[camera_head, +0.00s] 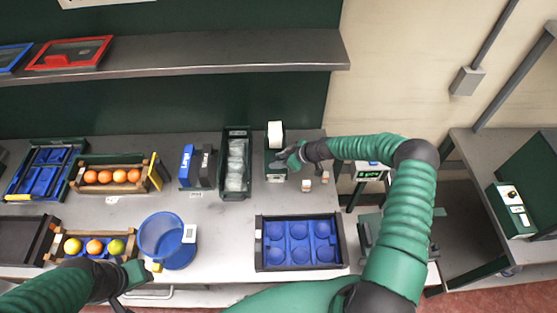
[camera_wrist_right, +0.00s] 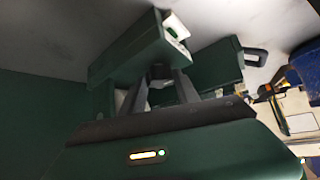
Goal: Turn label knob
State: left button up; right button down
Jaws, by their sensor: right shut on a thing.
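The label dispenser (camera_head: 275,174) is a dark green box at the back of the table in the head view, with a white label strip (camera_head: 275,134) standing up behind it. In the right wrist view the green dispenser body (camera_wrist_right: 125,55) is close in front of my right gripper (camera_wrist_right: 161,84). Its fingers are shut on a small dark knob (camera_wrist_right: 159,72) on the dispenser, partly hidden between them. In the head view the right gripper (camera_head: 288,158) covers the knob. My left gripper (camera_head: 138,274) is at the lower left, beside the blue bin; its finger opening is unclear.
A long dark tray of clear packets (camera_head: 236,133) stands left of the dispenser. Small boxes (camera_head: 306,186) lie to its right. A blue insert tray (camera_head: 262,264) is at the front. A blue bin (camera_head: 165,240) and fruit crates (camera_head: 78,188) are further left.

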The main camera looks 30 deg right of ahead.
jog(key=shift+d+m+t+h, duration=0.1)
jog(key=shift+m+t+h, duration=0.2)
jog(key=shift+m, duration=0.1)
jog(key=m+h, duration=0.1)
jog(key=m+h+b, duration=0.1)
jog(key=shift+a+m+t, duration=0.2)
jog(key=shift+m+t, duration=0.2)
jog(key=m+h, duration=0.2)
jog(key=m, duration=0.1)
jog(key=shift+a+r+m+h, duration=0.15)
jog(key=shift+a+m+h, duration=0.1)
jog(key=shift+m+h, duration=0.15)
jog(key=m+h, duration=0.3)
jog(key=m, duration=0.1)
jog(key=shift+a+r, duration=0.1)
jog(key=shift+a, duration=0.1)
jog(key=shift+w+a+m+g+h+p, duration=0.1)
jog(key=shift+m+g+h+p, duration=0.6)
jog(key=shift+m, duration=0.55)
jog(key=shift+a+m+g+h+p, duration=0.15)
jog(key=shift+m+g+h, duration=0.35)
jog(key=shift+m+h, duration=0.6)
jog(key=shift+d+m, duration=0.1)
jog(key=shift+m, duration=0.15)
jog(key=c, duration=0.9)
grip_release()
jog(key=shift+f, duration=0.2)
